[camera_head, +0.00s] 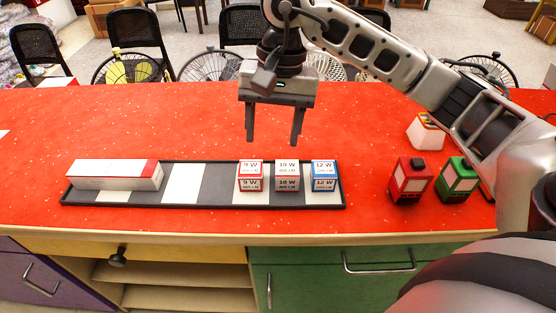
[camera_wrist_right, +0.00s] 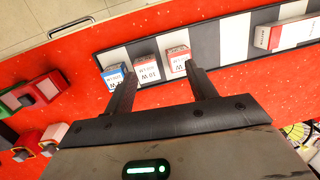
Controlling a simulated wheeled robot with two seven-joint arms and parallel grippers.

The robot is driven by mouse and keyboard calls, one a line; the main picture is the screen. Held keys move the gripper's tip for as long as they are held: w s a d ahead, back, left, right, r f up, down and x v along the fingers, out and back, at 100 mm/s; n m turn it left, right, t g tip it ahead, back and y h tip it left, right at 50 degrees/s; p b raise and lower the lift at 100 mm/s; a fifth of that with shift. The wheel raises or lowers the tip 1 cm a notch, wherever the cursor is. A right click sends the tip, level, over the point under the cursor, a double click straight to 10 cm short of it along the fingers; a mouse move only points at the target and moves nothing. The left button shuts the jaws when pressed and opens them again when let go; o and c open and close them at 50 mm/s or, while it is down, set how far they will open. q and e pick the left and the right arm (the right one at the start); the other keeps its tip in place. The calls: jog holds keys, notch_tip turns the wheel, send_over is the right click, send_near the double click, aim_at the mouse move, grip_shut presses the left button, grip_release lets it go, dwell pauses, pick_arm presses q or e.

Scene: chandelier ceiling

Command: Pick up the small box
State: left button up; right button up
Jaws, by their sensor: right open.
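Several small boxes stand in a row on the right part of a striped black-and-white tray (camera_head: 105,197) on the red counter. The wrist view shows the 9 W box (camera_wrist_right: 178,60), the 10 W box (camera_wrist_right: 147,70) and the 12 W box (camera_wrist_right: 113,78). My right gripper (camera_head: 273,142) is open, empty and pointing down, behind and above the boxes, apart from them. My left gripper is not in view.
A long white-and-red box (camera_head: 113,175) lies at the tray's left end. A red holder (camera_head: 410,180), a green holder (camera_head: 457,181) and a white-and-red one (camera_head: 426,132) stand to the right. Chairs line the counter's far side.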

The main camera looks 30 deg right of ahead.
jog(key=w+d+r+h, duration=0.1)
jog(key=d+h, duration=0.1)
jog(key=d, duration=0.2)
send_over(287, 168)
jog(key=f, duration=0.4)
jog(key=f+p, duration=0.1)
jog(key=f, duration=0.4)
jog(key=shift+s+a, duration=0.15)
jog(key=shift+a, duration=0.05)
jog(key=shift+d+f+p, duration=0.15)
jog(key=shift+f+p, duration=0.2)
jog(key=shift+f, duration=1.15)
jog(key=shift+d+f+p, duration=0.1)
jog(key=shift+f+p, duration=0.2)
jog(key=shift+f, duration=1.2)
jog(key=shift+w, duration=0.2)
jog(key=c, duration=0.8)
